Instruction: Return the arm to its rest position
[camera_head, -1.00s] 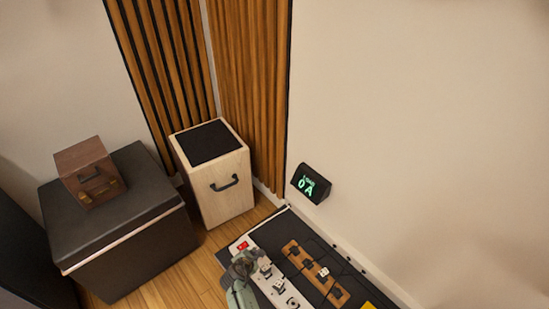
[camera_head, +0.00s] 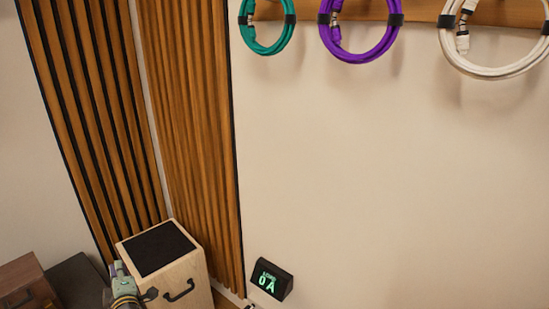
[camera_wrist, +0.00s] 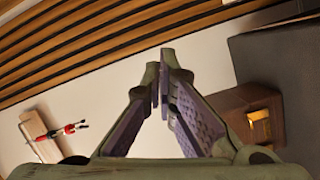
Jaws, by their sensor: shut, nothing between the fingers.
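My gripper (camera_wrist: 163,82) is shut and empty in the wrist view, its two green fingers with purple pads meeting in the middle. In the head view, part of my arm's end shows at the bottom left, in front of the light wooden box with a black top (camera_head: 160,250). The fingertips are not clear in that view. The wrist view looks past the gripper at slatted wood panelling, a white wall and a brown case.
The brown case (camera_head: 25,285) sits on a dark box (camera_head: 80,280) at lower left; the case also shows in the wrist view (camera_wrist: 245,115). A black display (camera_head: 270,279) reads 0 A. Green (camera_head: 266,30), purple (camera_head: 360,35) and white (camera_head: 495,50) cables hang high on the wall.

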